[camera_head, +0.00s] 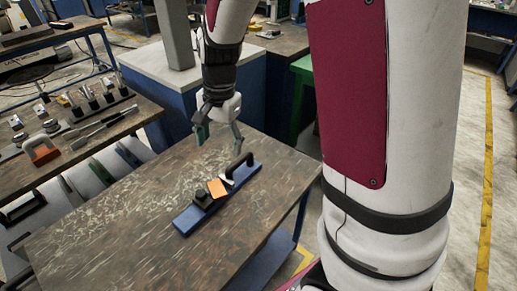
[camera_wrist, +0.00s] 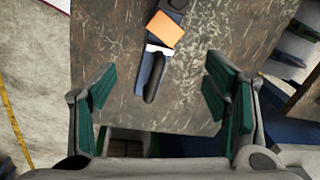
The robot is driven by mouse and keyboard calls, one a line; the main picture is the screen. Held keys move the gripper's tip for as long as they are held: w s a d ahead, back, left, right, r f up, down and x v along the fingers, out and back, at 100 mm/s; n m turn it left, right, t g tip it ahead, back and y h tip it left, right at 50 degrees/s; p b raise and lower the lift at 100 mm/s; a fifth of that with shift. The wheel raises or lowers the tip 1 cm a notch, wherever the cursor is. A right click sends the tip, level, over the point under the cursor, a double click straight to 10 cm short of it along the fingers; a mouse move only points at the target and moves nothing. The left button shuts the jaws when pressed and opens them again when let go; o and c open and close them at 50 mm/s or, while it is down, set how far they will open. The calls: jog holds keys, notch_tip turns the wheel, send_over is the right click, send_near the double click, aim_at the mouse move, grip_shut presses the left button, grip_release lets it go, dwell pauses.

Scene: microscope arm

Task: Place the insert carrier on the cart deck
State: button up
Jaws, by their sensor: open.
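The insert carrier (camera_head: 188,218) is a narrow blue bar with a black handle (camera_head: 238,167), an orange block and dark and white pieces on top. It lies flat on the worn brown top (camera_head: 110,225) of a blue-framed cart or bench, which I take as the cart deck. My gripper (camera_head: 219,136) is open and empty above the handle end of the carrier, apart from it. In the wrist view, the carrier (camera_wrist: 145,78) lies ahead of my gripper (camera_wrist: 158,92), with the black handle (camera_wrist: 154,80) pointing between the spread green fingertips.
A bench (camera_head: 140,112) at the left holds several tools and small metal parts. A white-topped blue cabinet (camera_head: 150,65) stands behind, with a green stand (camera_head: 303,95) to its right. The brown top is bare around the carrier. A yellow floor line (camera_head: 488,170) runs at the right.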

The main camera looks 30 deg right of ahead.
jog(key=s+r+n+t, duration=0.2)
jog(key=s+r+n, duration=0.3)
jog(key=s, duration=0.5)
jog(key=s+a+r+n+t+h, duration=0.1)
jog(key=s+r+n, duration=0.5)
jog(key=s+r, duration=0.3)
jog(key=shift+s+t, duration=0.4)
jog(key=shift+s, duration=0.7)
